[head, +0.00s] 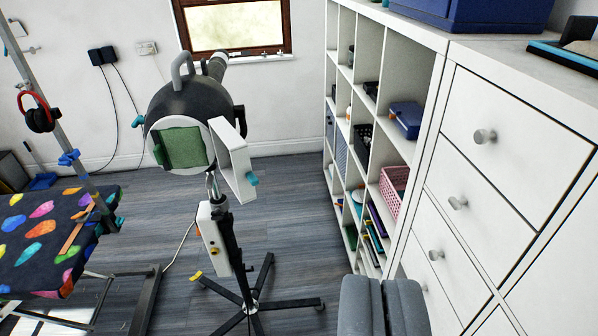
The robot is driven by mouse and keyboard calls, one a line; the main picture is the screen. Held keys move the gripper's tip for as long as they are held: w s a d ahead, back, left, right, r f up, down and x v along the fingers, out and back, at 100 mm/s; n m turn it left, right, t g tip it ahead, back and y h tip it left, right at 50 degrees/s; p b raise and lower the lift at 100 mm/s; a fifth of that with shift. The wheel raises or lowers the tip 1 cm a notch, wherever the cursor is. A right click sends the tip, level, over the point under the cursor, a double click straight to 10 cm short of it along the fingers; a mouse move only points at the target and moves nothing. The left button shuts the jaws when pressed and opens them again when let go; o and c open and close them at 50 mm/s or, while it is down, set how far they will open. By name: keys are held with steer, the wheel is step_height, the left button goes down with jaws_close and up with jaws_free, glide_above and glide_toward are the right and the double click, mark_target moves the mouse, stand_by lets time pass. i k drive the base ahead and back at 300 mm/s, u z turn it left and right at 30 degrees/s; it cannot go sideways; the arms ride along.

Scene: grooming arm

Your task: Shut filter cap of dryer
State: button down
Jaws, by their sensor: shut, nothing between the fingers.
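The dryer (190,100) is a dark round body on a black wheeled stand, in the middle left of the head view. Its white filter cap (237,165) stands swung open to the right, with a teal knob (252,179) on it. The green filter (184,147) shows in the uncovered opening. My gripper (383,284) is at the bottom, right of centre, with its two grey fingers together and empty. It is apart from the dryer and the cap, nearer to me and to their right.
A white shelf unit (372,60) and white drawers (500,150) with round knobs line the right side. A grooming table (40,235) with a colourful top and a post stands at left. Grey floor (300,210) is clear between dryer and shelves.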

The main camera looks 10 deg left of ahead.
mark_target(232, 151)
steer(key=i, duration=1)
steer(key=z, duration=0.05)
